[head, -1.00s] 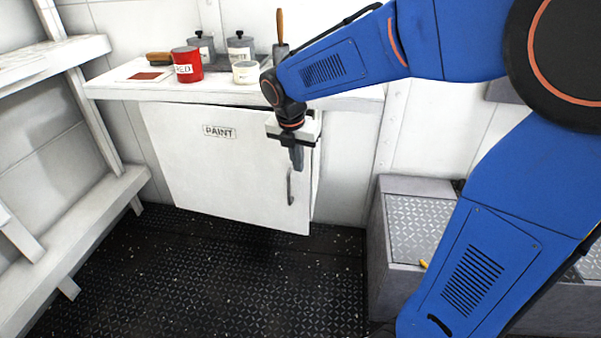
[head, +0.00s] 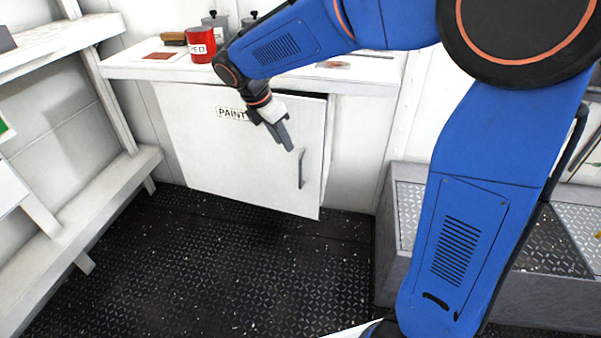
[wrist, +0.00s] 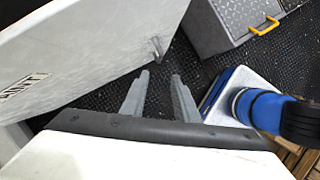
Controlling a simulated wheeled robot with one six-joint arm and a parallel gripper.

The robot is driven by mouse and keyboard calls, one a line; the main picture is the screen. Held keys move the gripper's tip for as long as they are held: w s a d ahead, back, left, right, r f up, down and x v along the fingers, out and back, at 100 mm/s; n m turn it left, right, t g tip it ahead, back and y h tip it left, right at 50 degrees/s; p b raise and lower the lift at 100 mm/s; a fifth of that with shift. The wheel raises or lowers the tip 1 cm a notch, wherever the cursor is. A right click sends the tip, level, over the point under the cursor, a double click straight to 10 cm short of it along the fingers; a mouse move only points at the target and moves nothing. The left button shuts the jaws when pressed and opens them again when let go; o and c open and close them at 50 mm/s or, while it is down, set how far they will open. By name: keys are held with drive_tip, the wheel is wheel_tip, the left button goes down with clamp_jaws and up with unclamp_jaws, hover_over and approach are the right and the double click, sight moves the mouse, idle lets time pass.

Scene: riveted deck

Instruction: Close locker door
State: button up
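The white locker door (head: 240,165), marked PAINT, hangs under a white counter and stands ajar, with a dark gap along its top and right edge. Its grey bar handle (head: 301,168) is upright near the right edge. In the wrist view the door (wrist: 90,45) fills the upper left, with its handle (wrist: 158,48) beyond the fingertips. My gripper (head: 287,143) points downward in front of the door, up and left of the handle. In the wrist view my gripper (wrist: 160,76) has its two fingers apart with nothing between them. I cannot tell if it touches the door.
A red paint can (head: 201,45) and grey pots stand on the counter (head: 130,70). White shelving (head: 85,210) lines the left. A grey chest (head: 400,240) stands at the right; a box with a yellow handle (wrist: 225,22) shows in the wrist view. Dark floor before the door is clear.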

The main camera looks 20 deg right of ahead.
hover_over(300, 188)
drive_tip(key=f, duration=1.6)
drive_tip(key=shift+w+d, duration=0.15)
drive_tip(key=shift+w, duration=0.15)
clamp_jaws()
